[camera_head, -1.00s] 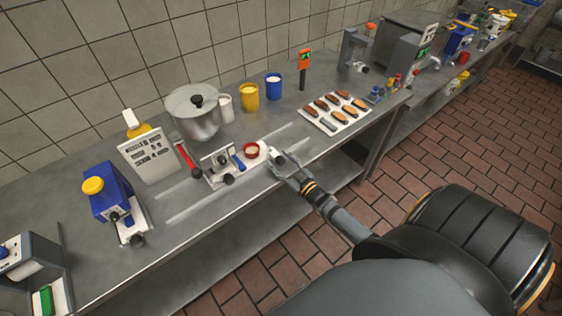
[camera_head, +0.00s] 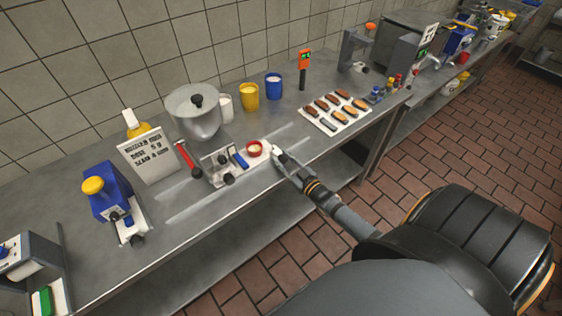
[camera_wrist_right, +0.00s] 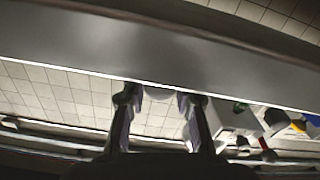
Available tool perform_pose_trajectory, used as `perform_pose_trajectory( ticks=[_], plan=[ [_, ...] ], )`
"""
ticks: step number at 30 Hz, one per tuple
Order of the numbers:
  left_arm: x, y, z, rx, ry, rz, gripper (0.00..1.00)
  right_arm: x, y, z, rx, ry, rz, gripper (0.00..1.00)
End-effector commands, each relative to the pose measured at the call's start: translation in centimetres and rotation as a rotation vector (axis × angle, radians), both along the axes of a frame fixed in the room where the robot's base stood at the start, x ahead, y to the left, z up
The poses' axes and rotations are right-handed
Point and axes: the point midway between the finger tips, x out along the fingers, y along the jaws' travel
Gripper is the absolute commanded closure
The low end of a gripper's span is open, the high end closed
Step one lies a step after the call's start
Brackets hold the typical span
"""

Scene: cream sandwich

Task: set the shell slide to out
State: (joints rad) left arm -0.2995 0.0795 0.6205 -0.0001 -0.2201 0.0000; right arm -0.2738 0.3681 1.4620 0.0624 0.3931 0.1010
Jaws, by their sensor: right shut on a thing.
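The shell slide (camera_head: 263,157) is a pale plate with a red-rimmed round cup (camera_head: 255,149) on it. It reaches out to the right from a small grey metal fixture (camera_head: 218,168) near the counter's front edge. My right gripper (camera_head: 276,153) is at the slide's right end, shut on a pale knob there. In the right wrist view, a pale rounded piece (camera_wrist_right: 158,93) shows between the two fingers. The fingers hide part of the slide's end. My left gripper is not in view.
Yellow (camera_head: 249,97) and blue (camera_head: 274,86) cups stand farther back. A tray of pastries (camera_head: 319,123) lies to the right.

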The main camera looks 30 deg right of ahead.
Motion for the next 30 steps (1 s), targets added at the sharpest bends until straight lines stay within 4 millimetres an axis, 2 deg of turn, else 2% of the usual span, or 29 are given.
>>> perform_pose_trajectory(
  ticks=[12, 18, 24, 30],
  plan=[
    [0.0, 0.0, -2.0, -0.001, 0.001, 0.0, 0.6, 0.7, -8.5, -0.3, -0.008, 0.0, 0.0, 1.0],
    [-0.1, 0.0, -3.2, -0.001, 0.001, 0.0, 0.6, 0.9, -11.8, -0.3, -0.006, 0.001, 0.0, 1.0],
    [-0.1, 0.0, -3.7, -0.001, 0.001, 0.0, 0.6, 1.1, -13.6, -0.1, -0.005, 0.001, 0.0, 1.0],
    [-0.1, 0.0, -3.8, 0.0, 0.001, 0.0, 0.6, 1.1, -14.2, 0.0, -0.003, 0.0, 0.0, 1.0]
  ],
)
